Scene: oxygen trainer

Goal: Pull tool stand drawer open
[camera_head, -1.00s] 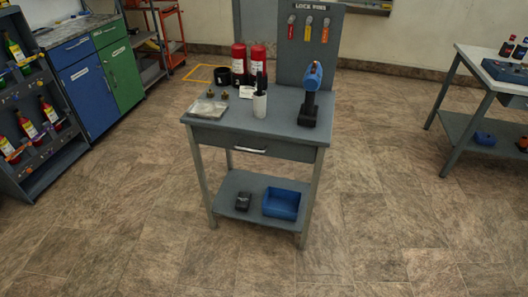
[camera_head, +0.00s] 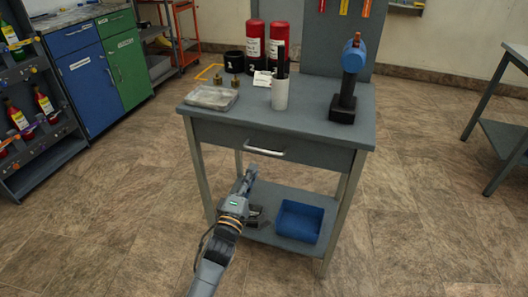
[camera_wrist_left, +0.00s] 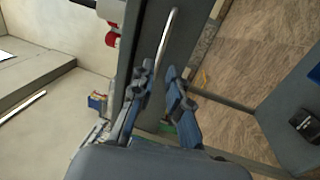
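The grey tool stand (camera_head: 310,122) stands in front of me. Its drawer (camera_head: 225,135) looks shut, with its front flush under the top. A light bar handle (camera_head: 265,152) is on the drawer front; it also shows in the left wrist view (camera_wrist_left: 166,42). My left gripper (camera_head: 247,174) is just below and slightly left of the handle in the head view. In the left wrist view its two fingers (camera_wrist_left: 161,70) are apart, with the handle ahead of the gap between them. I see no clear contact with the handle. My right gripper is not in view.
A blue bin (camera_head: 299,221) sits on the lower shelf (camera_head: 262,237). The floor in front is clear.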

